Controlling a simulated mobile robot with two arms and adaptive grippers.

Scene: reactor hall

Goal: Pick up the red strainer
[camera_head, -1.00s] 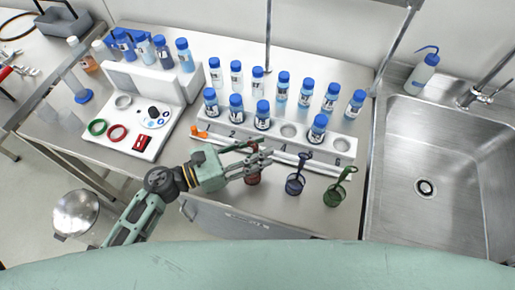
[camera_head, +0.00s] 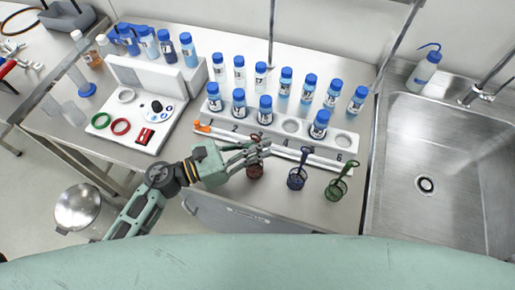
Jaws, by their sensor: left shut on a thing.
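The red strainer (camera_head: 255,171) stands at the front of the steel bench, left of a blue strainer (camera_head: 297,177) and a green strainer (camera_head: 340,186). My left gripper (camera_head: 262,149) reaches in from the left and is shut on the upper part of the red strainer. The fingers hide most of its handle; its dark red basket shows just below them. I cannot tell whether the basket touches the bench. My right gripper is not in view.
A white rack (camera_head: 344,144) with several blue-capped bottles stands close behind the strainers. A white device (camera_head: 155,127) with red and green rings is on the left. A steel sink (camera_head: 440,150) lies to the right. A wash bottle (camera_head: 424,70) stands behind it.

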